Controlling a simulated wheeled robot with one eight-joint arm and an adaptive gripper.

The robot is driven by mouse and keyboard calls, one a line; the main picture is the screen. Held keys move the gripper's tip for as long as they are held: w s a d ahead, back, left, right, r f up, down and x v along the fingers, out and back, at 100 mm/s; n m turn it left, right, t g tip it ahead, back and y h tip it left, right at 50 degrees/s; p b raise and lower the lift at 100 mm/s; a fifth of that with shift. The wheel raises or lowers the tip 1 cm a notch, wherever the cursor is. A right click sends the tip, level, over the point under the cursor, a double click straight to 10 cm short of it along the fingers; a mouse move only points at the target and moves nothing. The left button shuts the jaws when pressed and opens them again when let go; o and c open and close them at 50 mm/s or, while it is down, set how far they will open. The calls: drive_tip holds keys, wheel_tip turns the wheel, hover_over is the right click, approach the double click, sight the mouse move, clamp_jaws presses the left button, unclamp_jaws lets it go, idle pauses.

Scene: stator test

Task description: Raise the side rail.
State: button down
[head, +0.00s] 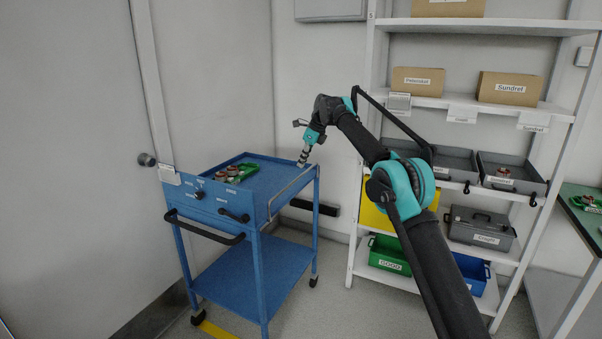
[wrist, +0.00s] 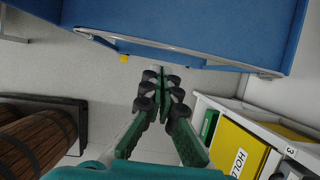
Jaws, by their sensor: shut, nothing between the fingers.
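In the wrist view the side rail (wrist: 150,43) runs as a pale bar along the blue edge. My gripper (head: 303,160) is above the far part of the rail, pointing down. In the wrist view my gripper (wrist: 164,72) has its green fingers together and empty, with the tips just short of the cart's edge. I cannot tell whether they touch the rail.
Red and green parts (head: 233,173) lie on the cart top. A white shelf rack (head: 470,108) with boxes and bins stands to the right, behind my arm. A green-topped table (head: 583,215) is at the far right. Wooden barrels (wrist: 40,135) show in the wrist view.

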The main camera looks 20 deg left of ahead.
drive_tip(key=shift+r, duration=0.85)
drive_tip(key=s+d+n+t+h, duration=0.15)
drive_tip(key=d+n, duration=0.55)
drive_tip(key=d, duration=2.2)
drive_tip(key=s+d+f+n+t+h, duration=0.1)
drive_tip(key=s+d+f+n, duration=0.35)
drive_tip(key=s+d, duration=0.65)
drive_tip(key=s+d+f+n+t+h, duration=0.1)
drive_tip(key=s+d+f+n, duration=0.2)
drive_tip(key=s+d+f, duration=0.55)
drive_tip(key=s+d+f+n, duration=0.1)
drive_tip(key=s+d+f, duration=0.2)
drive_tip(key=s, duration=0.4)
drive_tip(key=s+d+f+n, duration=0.2)
drive_tip(key=s+d, duration=0.3)
drive_tip(key=s, duration=0.2)
drive_tip(key=s+d+f+n+h, duration=0.1)
drive_tip(key=s+d+f, duration=0.2)
drive_tip(key=s, duration=0.4)
drive_tip(key=shift+s+d+f, duration=0.3)
drive_tip(key=shift+s+d, duration=0.05)
drive_tip(key=shift+d, duration=0.2)
